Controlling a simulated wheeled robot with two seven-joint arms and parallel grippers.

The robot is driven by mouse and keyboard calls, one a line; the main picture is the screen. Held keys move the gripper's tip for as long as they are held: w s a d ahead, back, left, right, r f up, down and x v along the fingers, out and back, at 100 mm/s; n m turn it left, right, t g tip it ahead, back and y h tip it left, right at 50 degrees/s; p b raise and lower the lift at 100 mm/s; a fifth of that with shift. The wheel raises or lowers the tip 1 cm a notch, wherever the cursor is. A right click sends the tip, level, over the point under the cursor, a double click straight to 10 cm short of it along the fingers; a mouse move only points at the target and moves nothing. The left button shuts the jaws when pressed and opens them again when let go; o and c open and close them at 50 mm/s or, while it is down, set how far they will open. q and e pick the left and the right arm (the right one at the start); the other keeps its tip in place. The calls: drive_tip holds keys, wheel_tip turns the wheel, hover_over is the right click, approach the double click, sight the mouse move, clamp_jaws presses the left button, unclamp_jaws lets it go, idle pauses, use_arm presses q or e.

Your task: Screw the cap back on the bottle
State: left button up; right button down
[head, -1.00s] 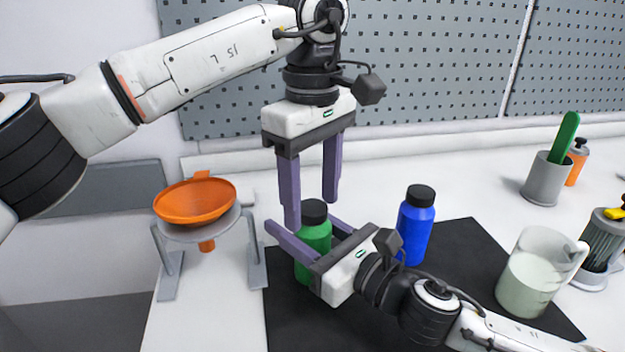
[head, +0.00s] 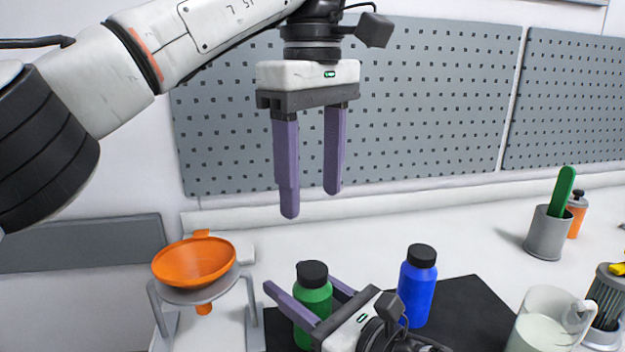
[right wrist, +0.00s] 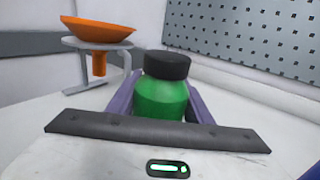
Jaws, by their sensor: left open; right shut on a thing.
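A green bottle (head: 313,297) with a black cap (head: 312,273) on its top stands upright on the black mat (head: 470,306). My right gripper (head: 308,292) is shut on the green bottle, its fingers on both sides of the body; the right wrist view also shows the bottle (right wrist: 160,98) between them, with the cap (right wrist: 167,66) on top. I cannot tell how tight the cap is. My left gripper (head: 311,203) is open and empty, pointing down well above the bottle. A blue bottle (head: 416,290) with a black cap stands on the mat to the right.
An orange funnel (head: 194,262) sits in a grey stand (head: 250,300) at the left. A jug with pale liquid (head: 545,325) is at the front right. A grey cup with a green-handled tool (head: 549,232) and an orange bottle (head: 577,214) stand farther back. A pegboard (head: 430,100) rises behind.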

sight(327, 307)
drive_tip(key=c, duration=0.8)
unclamp_jaws()
drive_tip(key=b+v, duration=0.1)
drive_tip(key=v, duration=0.8)
drive_tip(key=shift+f, duration=0.1)
drive_tip(key=shift+s+d, duration=0.45)
drive_tip(key=shift+s, duration=0.05)
